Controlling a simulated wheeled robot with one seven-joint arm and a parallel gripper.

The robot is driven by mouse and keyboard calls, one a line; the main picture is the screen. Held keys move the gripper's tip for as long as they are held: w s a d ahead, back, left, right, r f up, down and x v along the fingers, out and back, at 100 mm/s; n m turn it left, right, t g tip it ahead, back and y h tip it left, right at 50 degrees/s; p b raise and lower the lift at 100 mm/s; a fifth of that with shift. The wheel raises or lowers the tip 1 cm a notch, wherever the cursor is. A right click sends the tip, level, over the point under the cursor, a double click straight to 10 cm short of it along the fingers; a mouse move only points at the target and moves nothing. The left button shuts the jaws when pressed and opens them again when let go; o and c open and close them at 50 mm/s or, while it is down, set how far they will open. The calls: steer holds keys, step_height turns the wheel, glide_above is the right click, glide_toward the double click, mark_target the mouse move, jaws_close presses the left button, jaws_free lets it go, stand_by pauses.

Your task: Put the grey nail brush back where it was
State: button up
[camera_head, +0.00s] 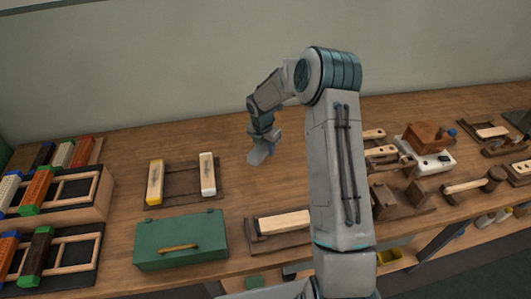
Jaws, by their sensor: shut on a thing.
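My gripper (260,148) is above the back middle of the wooden bench, pointing down. It is shut on a small grey thing, which looks like the grey nail brush (258,157). The brush is small in the picture and partly merges with the gripper, so its bristles and exact tilt cannot be made out. It appears to be held clear of the bench top. No other grey nail brush can be made out with certainty.
A brown rack (181,196) with two pale wooden blocks stands left of my gripper. A green box (180,240) is in front. Racks with coloured blocks (60,205) fill the left. Wooden tools and a brown block (429,137) crowd the right, partly behind my arm.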

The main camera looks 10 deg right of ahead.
mark_target(266, 154)
steer(key=shift+f+p, duration=0.45)
steer(key=shift+f, duration=1.45)
steer(key=shift+f, duration=0.1)
steer(key=shift+f, duration=0.15)
steer(key=o, duration=0.9)
steer(key=shift+o, duration=0.2)
